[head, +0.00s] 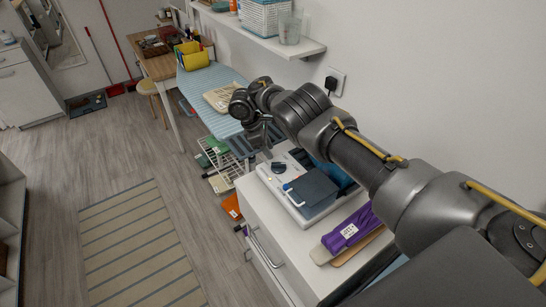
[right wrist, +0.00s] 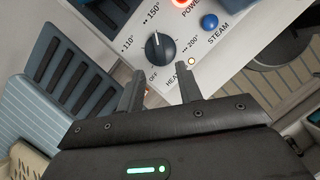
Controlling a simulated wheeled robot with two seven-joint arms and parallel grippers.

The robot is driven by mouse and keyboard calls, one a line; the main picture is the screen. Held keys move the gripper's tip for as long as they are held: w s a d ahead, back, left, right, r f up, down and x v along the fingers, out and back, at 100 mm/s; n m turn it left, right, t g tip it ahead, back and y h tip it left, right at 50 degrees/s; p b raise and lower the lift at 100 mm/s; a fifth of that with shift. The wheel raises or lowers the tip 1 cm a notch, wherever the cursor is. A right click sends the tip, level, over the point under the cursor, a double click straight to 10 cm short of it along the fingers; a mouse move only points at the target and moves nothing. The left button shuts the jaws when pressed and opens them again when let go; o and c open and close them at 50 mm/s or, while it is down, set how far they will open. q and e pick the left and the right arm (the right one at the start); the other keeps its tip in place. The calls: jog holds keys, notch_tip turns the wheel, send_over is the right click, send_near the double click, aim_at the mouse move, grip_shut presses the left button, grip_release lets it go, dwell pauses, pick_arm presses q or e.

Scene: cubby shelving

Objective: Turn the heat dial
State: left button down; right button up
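The heat dial (right wrist: 160,48) is a round black knob on a white panel in the right wrist view. Its white mark is on the upper side, roughly towards the 150° label; OFF and HEAT are printed below it. The panel belongs to a white appliance with a blue-grey top part (head: 312,189) on the white cabinet in the head view. My right gripper (right wrist: 160,72) is open and empty, its two fingertips apart, just below the dial in the picture. I see no contact with the dial. In the head view the right gripper (head: 262,135) hangs beyond the appliance. My left gripper is out of view.
A blue button (right wrist: 209,21) marked STEAM and a red POWER light (right wrist: 187,3) are right of the dial. A purple bundle (head: 350,229) lies on the cabinet (head: 262,205). A striped ironing board (head: 208,82) stands behind. A wall shelf (head: 262,37) is above. Floor at left is open.

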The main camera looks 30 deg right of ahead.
jog(key=shift+v, duration=2.05)
